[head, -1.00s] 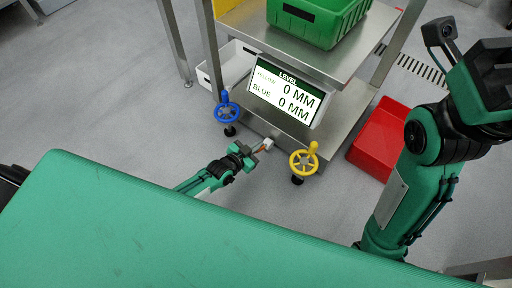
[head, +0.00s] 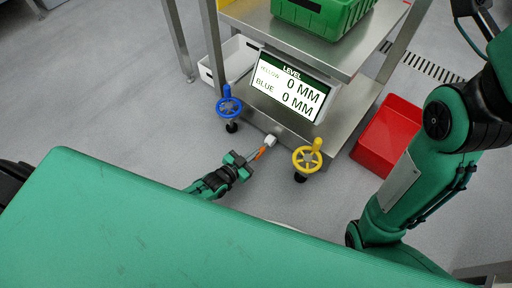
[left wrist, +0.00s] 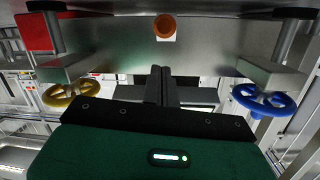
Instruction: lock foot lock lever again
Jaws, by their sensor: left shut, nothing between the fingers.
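The foot lock lever (head: 263,152) is a short orange bar that juts from a white block (head: 271,140) at the low front edge of the steel cart. In the left wrist view its round orange end (left wrist: 164,26) shows at the top, against the steel. My left gripper (head: 245,162) is shut and empty, low near the floor, just in front of the lever. In the left wrist view its fingers (left wrist: 161,84) are together and appear apart from the orange end. My right arm stands at the right, with its gripper out of view.
A blue handwheel (head: 229,107) and a yellow handwheel (head: 308,159) flank the lever. The level display (head: 290,87) reads 0 MM for yellow and blue. A red bin (head: 387,137) stands right of the cart, a green crate (head: 325,14) on top. My green body covers the foreground.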

